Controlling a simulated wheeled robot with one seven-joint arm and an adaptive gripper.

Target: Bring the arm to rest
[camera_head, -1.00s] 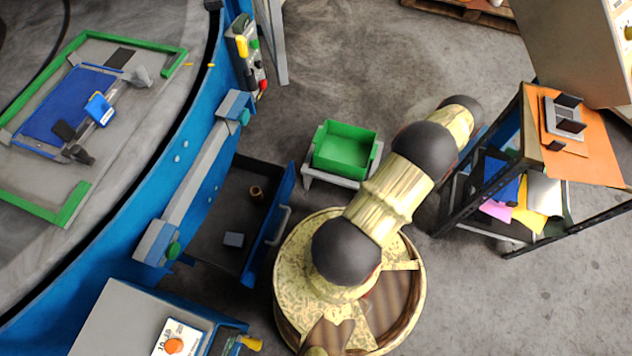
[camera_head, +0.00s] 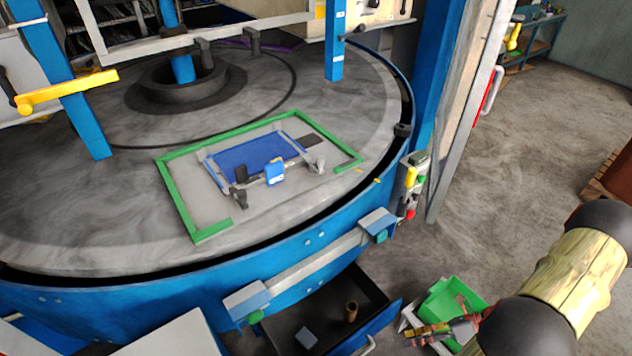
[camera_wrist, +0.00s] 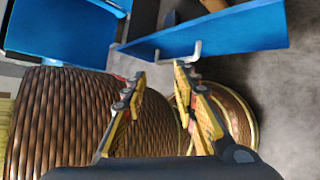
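My arm enters at the lower right of the head view, bent, with no load visible on it. My gripper (camera_head: 425,336) shows small there, in front of the green bin (camera_head: 452,300). In the wrist view my gripper (camera_wrist: 158,80) has its two yellow-and-black fingers apart, with nothing between them. Beyond the fingertips is the blue drawer front (camera_wrist: 235,32) with its pale handle (camera_wrist: 190,52); the fingers do not appear to hold the handle.
The open drawer (camera_head: 375,290) juts out below the round table (camera_head: 330,215) and holds a brown cup-like piece (camera_head: 351,311) and a grey block (camera_head: 306,338). A green frame (camera_head: 180,208) surrounds a blue plate (camera_head: 235,160) on the table.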

